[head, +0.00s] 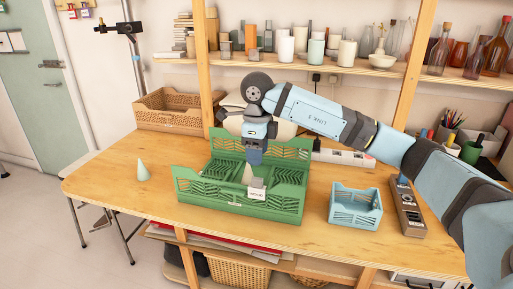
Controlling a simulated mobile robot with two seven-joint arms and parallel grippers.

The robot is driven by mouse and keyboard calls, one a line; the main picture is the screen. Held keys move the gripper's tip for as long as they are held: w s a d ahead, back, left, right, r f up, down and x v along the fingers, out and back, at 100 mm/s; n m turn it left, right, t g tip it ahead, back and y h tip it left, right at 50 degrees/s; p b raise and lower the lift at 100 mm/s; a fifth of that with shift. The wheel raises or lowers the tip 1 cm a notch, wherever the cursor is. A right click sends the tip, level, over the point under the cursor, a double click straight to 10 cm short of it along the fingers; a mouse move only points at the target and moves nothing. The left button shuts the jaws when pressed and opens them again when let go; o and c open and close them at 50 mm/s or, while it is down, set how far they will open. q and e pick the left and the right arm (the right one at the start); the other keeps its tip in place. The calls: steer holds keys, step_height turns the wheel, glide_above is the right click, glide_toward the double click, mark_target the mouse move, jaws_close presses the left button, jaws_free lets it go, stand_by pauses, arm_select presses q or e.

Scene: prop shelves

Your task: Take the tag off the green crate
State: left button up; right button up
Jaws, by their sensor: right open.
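The green crate (205,207) stands near the front edge of the wooden table. A small white tag (258,194) with dark marks hangs at its front wall, right of the middle, with a grey piece at its top on the rim. My right arm reaches in from the right, and my right gripper (254,161) points down over the crate's inside, behind and above the tag and apart from it. It is open. A pale cone-shaped thing (248,174) shows just below the gripper; whether they touch is unclear. My left gripper is out of view.
A small blue crate (344,218) and a brown device with buttons (407,210) stand right of the green crate. A pale green cone (143,171) stands left. A tan crate (168,122) and a power strip (347,157) lie behind. Shelf posts rise at the back.

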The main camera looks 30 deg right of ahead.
mark_target(257, 178)
step_height(257, 178, down, 11)
steer(key=shift+f+b, duration=0.1)
steer(key=shift+b, duration=0.55)
jaws_close()
